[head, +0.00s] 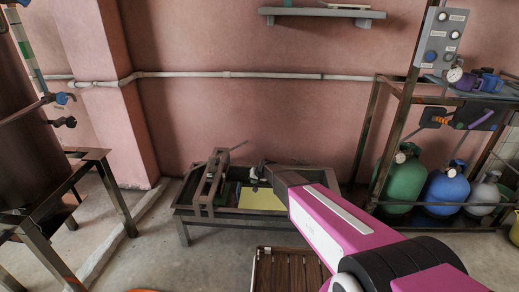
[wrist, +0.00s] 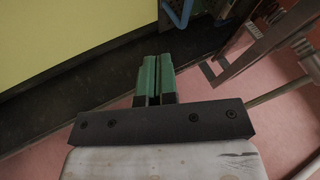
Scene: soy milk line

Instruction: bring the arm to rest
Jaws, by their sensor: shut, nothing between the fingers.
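My arm reaches out from the lower right in the head view, with its pink link over the front of a low metal-framed bench (head: 235,222). My gripper (head: 256,178) is small at the far end of the arm, above the bench. In the wrist view its two green fingers (wrist: 157,66) are together with nothing between them. A yellow panel (head: 262,200) lies on the bench under the gripper and fills the upper left of the wrist view (wrist: 60,40).
A metal stand with a dark tank (head: 25,130) is at left. Green (head: 402,180) and blue (head: 445,187) cylinders stand under a rack at right. A wooden slatted crate (head: 280,270) is on the floor in front. A wall shelf (head: 320,12) is above.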

